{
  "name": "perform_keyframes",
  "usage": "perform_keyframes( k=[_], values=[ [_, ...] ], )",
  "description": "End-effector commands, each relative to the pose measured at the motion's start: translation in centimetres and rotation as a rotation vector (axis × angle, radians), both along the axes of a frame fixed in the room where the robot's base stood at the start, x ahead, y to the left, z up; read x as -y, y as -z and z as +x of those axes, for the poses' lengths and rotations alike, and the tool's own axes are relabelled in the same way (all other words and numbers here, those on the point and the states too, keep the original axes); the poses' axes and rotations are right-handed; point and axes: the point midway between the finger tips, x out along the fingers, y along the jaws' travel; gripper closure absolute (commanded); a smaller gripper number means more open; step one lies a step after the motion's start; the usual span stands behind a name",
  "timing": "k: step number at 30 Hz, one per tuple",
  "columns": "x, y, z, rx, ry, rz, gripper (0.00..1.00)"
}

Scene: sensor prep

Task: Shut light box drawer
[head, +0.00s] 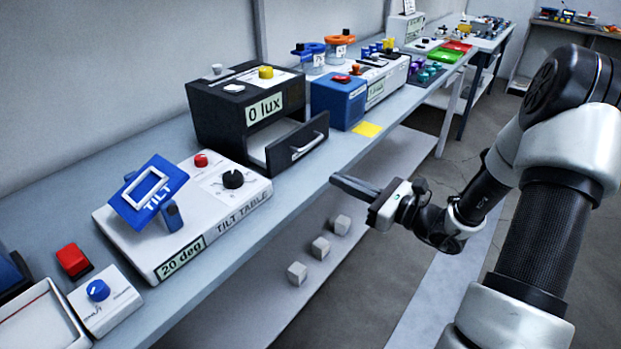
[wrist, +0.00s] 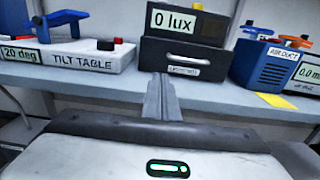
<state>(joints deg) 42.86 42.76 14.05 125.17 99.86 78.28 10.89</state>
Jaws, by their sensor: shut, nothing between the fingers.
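The light box (head: 245,105) is a black box with a "0 lux" display and a yellow knob on top. It stands on the bench, and it also shows in the wrist view (wrist: 200,24). Its drawer (head: 292,150) is pulled out toward the front, with a gap behind its front panel and a light handle (head: 306,146) on it. In the wrist view the drawer front (wrist: 180,62) is straight ahead, beyond the fingers. My gripper (head: 336,181) is shut and empty, in front of the bench edge and apart from the drawer. Its fingers (wrist: 160,78) point toward the drawer.
A white tilt table (head: 225,205) stands left of the light box. A blue box (head: 338,100) stands close on its right, with a yellow note (head: 367,129) before it. Small pale cubes (head: 320,246) sit on the lower shelf. The space between gripper and drawer looks clear.

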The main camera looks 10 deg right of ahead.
Motion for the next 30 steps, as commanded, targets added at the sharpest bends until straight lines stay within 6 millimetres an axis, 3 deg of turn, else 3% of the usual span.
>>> perform_keyframes(
  k=[5, 21, 30],
  values=[
    [-1.1, -0.1, 1.0, 0.000, -0.003, -0.001, 1.00],
    [-8.6, 0.0, 8.4, 0.001, -0.001, -0.001, 1.00],
    [-9.9, -0.1, 9.8, -0.001, 0.001, 0.000, 1.00]
  ],
)
